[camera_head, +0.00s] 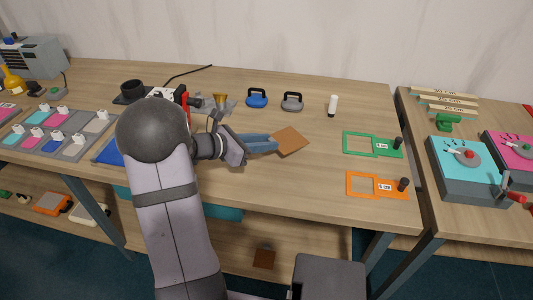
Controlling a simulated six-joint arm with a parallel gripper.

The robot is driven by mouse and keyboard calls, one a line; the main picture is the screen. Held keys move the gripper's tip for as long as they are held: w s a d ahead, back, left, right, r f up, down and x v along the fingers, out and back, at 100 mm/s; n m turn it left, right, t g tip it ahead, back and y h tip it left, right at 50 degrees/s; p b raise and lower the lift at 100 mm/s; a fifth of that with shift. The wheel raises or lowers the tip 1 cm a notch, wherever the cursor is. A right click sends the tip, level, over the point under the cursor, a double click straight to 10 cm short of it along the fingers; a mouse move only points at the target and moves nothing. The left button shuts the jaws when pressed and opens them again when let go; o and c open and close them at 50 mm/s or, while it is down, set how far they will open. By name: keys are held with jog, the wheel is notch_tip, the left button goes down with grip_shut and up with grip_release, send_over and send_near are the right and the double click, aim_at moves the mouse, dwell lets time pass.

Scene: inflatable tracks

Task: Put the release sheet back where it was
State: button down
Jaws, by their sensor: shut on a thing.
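A flat brown square sheet (291,141), which I take to be the release sheet, is at the tip of my gripper (274,144). My gripper is shut on the sheet's left edge with its blue fingers. The sheet is over the middle of the wooden table (310,185). I cannot tell from this view how high it is above the top. My arm hides part of the table at the left.
Behind the sheet stand a blue handled weight (257,99), a grey one (292,103) and a white bottle (332,106). Green (357,144) and orange (360,186) frames lie right. Sample trays (70,146) lie left. The table's front middle is clear.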

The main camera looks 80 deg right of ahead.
aim_at(265, 162)
jog(key=shift+f, duration=2.35)
jog(key=shift+f, duration=0.1)
jog(key=shift+f, duration=0.15)
jog(key=c, duration=1.5)
grip_release()
jog(key=shift+o, duration=0.2)
